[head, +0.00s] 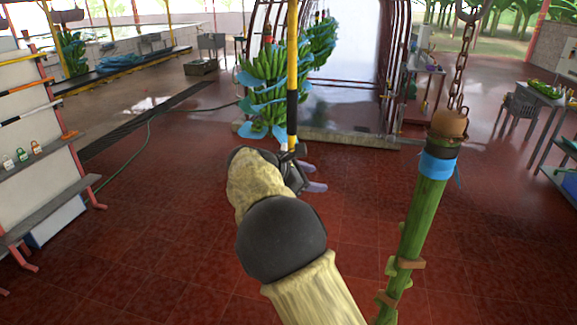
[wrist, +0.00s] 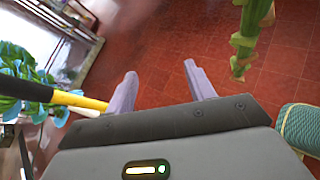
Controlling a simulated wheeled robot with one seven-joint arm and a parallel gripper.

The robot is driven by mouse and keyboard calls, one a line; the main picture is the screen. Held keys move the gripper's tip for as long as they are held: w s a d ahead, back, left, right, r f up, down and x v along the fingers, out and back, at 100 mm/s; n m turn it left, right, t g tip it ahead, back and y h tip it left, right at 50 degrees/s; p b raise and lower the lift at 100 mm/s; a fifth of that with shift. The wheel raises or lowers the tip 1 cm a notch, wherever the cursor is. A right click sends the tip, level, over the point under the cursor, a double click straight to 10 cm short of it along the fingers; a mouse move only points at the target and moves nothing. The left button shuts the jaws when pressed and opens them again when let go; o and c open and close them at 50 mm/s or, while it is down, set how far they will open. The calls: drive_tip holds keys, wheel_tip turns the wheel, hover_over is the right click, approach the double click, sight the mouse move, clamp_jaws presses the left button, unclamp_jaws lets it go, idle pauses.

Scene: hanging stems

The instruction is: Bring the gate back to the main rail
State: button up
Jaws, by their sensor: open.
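My gripper (head: 313,176) is in the middle of the head view, its two pale purple fingers spread with nothing between them. The fingers also show in the wrist view (wrist: 160,72). A yellow and black rod (head: 292,70) hangs down from above the head view and reaches my gripper. In the wrist view the rod (wrist: 78,99) comes in from the left and stops beside the left finger, outside the jaws. I cannot tell whether they touch. No gate or main rail can be made out; the rod's top is out of view.
A green stem (head: 417,220) with a blue band hangs from a chain (head: 463,65) to the right of my arm. Banana bunches (head: 266,85) hang behind the rod. A white rack (head: 32,130) stands at left and a table (head: 550,120) at right. The red floor between is clear.

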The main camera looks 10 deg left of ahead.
drive_tip(key=s+d+f+m+g+y+b, duration=0.1)
drive_tip(key=s+d+f+m+g+y, duration=0.1)
drive_tip(key=s+d+f+m, duration=0.3)
drive_tip(key=s+d+f+m+g+y+b, duration=0.1)
drive_tip(key=s+d+f+m+g, duration=0.15)
drive_tip(key=d, duration=0.45)
drive_tip(key=s+d+f+m+g+y, duration=0.1)
drive_tip(key=s+d+f+m+y, duration=0.1)
drive_tip(key=d+f, duration=0.3)
drive_tip(key=s+d+f+m+y+b, duration=0.1)
drive_tip(key=s+d+f+m+y, duration=0.1)
drive_tip(key=s+m, duration=0.5)
drive_tip(key=s+d+f+m+y+b, duration=0.1)
drive_tip(key=s+d+f+m, duration=0.3)
drive_tip(key=s, duration=0.8)
drive_tip(key=m+y, duration=0.1)
drive_tip(key=m, duration=0.1)
drive_tip(key=shift+s+d+m+b, duration=0.3)
drive_tip(key=shift+s+m+b, duration=0.05)
drive_tip(key=shift+b, duration=0.05)
drive_tip(key=shift+s, duration=0.15)
drive_tip(key=shift+c, duration=0.2)
